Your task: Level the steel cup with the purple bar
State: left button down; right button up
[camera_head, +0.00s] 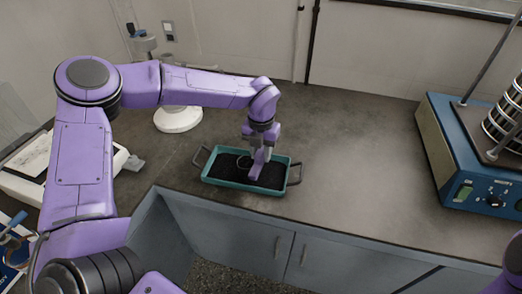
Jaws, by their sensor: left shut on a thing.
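A teal tray (228,184) with dark handles stands on the counter and holds black grainy material. A small steel cup (242,161) shows as a thin rim in the black material, just left of my left gripper; most of it is hidden. My left gripper (261,146) points down over the tray and is shut on the purple bar (257,167). The bar reaches down into the tray, beside the cup's rim; whether it touches the cup is too small to tell. My right gripper is not in view.
A blue sieve shaker (455,170) with stacked sieves (507,118) stands at the right. A white round-based device (178,118) stands behind my left arm, and a white instrument (35,165) lies at the left. The counter (355,170) between tray and shaker is clear.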

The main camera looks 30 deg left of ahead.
pick_arm(q)
notch_tip(320, 180, down, 2)
jog(key=shift+f+b, duration=0.2)
jog(key=shift+b, duration=0.55)
jog(key=a+p, duration=0.1)
jog(key=a, duration=0.2)
jog(key=s+a+p, duration=0.1)
jog(key=a+p, duration=0.1)
jog(key=a, duration=0.1)
jog(key=a+r+p, duration=0.1)
jog(key=a+p, duration=0.1)
jog(key=a, duration=0.2)
jog(key=shift+s, duration=0.35)
notch_tip(320, 180, up, 6)
jog(key=p, duration=0.4)
jog(key=shift+f+p, duration=0.1)
jog(key=shift+p, duration=0.25)
